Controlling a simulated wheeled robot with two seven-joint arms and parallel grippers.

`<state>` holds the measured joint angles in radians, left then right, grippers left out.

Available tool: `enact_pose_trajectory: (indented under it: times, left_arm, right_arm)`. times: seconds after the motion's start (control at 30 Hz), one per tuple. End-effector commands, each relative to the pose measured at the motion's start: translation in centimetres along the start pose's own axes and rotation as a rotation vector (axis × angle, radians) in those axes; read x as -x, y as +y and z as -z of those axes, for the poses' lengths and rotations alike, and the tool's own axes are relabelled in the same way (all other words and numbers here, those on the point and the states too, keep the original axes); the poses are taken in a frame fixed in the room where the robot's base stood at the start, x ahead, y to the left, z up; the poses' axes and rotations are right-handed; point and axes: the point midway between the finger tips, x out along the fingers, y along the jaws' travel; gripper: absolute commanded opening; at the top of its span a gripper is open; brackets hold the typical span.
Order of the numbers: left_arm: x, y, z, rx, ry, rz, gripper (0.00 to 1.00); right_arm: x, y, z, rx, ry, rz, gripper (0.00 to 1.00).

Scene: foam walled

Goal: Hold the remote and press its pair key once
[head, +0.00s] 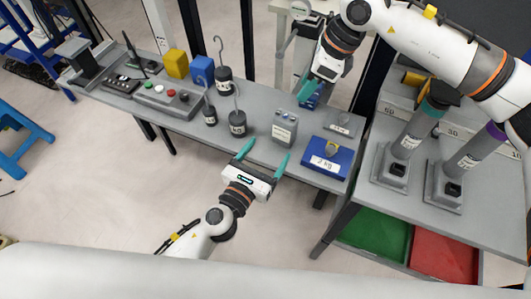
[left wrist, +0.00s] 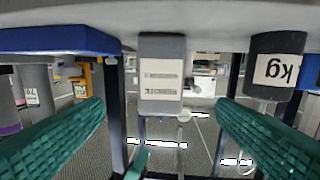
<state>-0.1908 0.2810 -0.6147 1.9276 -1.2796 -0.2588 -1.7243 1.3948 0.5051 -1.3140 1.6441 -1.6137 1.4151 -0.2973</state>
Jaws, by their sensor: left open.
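A small grey upright box (head: 285,129), which looks like the remote, stands near the front edge of the grey table. Its top carries small marks too small to read, and I cannot pick out a pair key. In the left wrist view the box (left wrist: 161,75) appears upside down, between the two teal fingers and beyond their tips. My left gripper (head: 266,153) is open and empty, just in front of the box and apart from it. My right gripper (head: 310,95) hangs over the table's back edge, behind the box; whether its fingers are apart is unclear.
Hooked dark weights (head: 237,123) stand to the left. A grey button panel (head: 168,98) is farther left. Another bench (head: 415,200) with tubes stands right.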

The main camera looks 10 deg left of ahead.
Motion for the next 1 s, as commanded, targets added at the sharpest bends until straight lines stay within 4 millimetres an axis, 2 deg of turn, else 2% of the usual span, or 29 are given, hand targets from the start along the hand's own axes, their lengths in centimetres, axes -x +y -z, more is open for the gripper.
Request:
enact_pose_trajectory:
  times: [0.27,0.7,0.9,1.0]
  left_arm:
    - [-1.1,-0.1,-0.2,-0.029,0.012,-0.001,0.80]
    - [-9.0,-0.1,-0.1,-0.027,0.012,-0.001,0.80]
    - [-11.3,-0.1,-0.1,-0.028,0.010,0.000,0.80]
    - [-11.9,-0.1,-0.2,-0.028,0.009,-0.001,0.80]
  right_arm:
    - [0.0,0.0,0.0,0.000,0.000,0.000,0.36]
    - [0.0,0.0,0.0,0.000,0.000,0.000,0.36]
    - [0.0,0.0,0.0,0.000,0.000,0.000,0.36]
    - [0.0,0.0,0.0,0.000,0.000,0.000,0.36]
